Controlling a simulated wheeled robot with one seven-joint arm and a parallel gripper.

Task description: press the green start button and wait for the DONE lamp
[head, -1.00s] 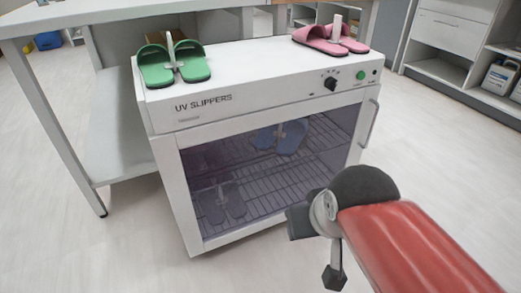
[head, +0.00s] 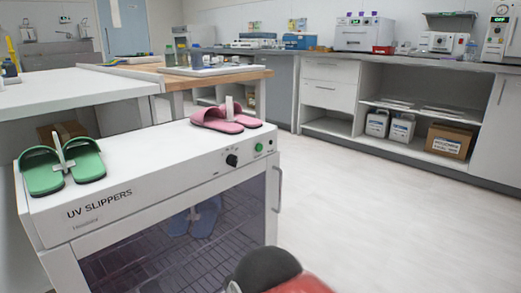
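The white UV SLIPPERS cabinet (head: 140,183) stands at the lower left with its tinted door (head: 236,205) shut. The green start button (head: 259,147) is at the right end of its front panel, right of a black knob (head: 232,160). A small dark spot, perhaps the DONE lamp (head: 270,143), sits right of the button and looks unlit; its label is too small to read. Blue slippers (head: 207,216) show dimly on a wire shelf inside. Only a dark joint and red link of my arm show at the bottom edge; my gripper is not in view.
Green slippers (head: 84,160) and pink slippers (head: 222,119) stand on the cabinet top. A vertical door handle (head: 278,190) sticks out at the right. A white table (head: 75,92) stands behind. Open floor (head: 370,220) lies right, before the counters.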

